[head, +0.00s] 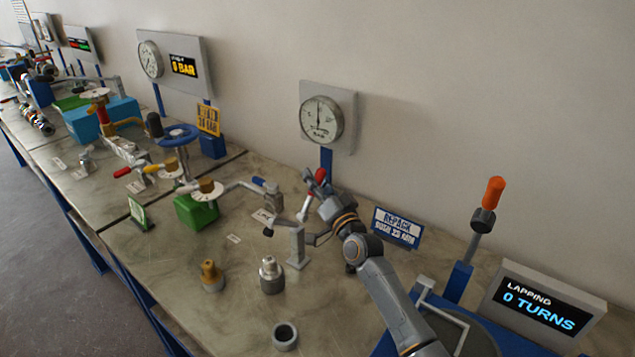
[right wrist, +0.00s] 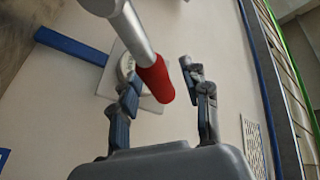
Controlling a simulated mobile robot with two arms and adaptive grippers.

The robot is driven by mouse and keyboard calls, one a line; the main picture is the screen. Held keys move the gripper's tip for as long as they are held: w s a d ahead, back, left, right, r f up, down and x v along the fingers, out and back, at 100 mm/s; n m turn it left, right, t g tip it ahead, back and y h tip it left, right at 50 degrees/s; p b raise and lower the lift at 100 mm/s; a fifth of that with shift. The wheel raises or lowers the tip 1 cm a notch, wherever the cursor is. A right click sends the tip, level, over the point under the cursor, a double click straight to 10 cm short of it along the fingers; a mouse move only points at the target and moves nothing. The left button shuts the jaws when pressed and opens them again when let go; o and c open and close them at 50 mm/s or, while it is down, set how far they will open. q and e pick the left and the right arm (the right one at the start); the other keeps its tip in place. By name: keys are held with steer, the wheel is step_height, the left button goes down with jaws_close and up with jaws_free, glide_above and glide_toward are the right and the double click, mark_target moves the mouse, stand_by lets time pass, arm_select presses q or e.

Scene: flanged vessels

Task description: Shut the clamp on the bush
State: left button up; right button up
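A toggle clamp stands on the bench as a grey post (head: 297,246) with a silver lever (head: 306,207) rising from it. The lever ends in a red grip (head: 321,175) and stands steeply up. My right gripper (head: 318,186) is at the red grip. In the right wrist view the red grip (right wrist: 153,80) lies between the two fingers of my right gripper (right wrist: 165,85). The fingers are spread, with a clear gap on the right side of the grip. I cannot make out the bush for certain at the clamp's foot. My left gripper is not in view.
A sign reading REPACK BUSH (head: 397,228) stands behind my right arm. A steel fitting (head: 271,276), a brass fitting (head: 212,276) and a grey ring (head: 285,336) stand on the bench in front. A gauge panel (head: 346,105) is behind. A green block (head: 197,211) stands left.

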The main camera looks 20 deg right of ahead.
steer(key=shift+s+f, duration=0.2)
steer(key=shift+s, duration=0.3)
steer(key=s+f, duration=0.1)
steer(key=s, duration=0.9)
steer(key=shift+s+d+f, duration=0.25)
steer(key=shift+s+d, duration=0.1)
steer(key=shift+s, duration=0.05)
steer(key=shift+c, duration=0.4)
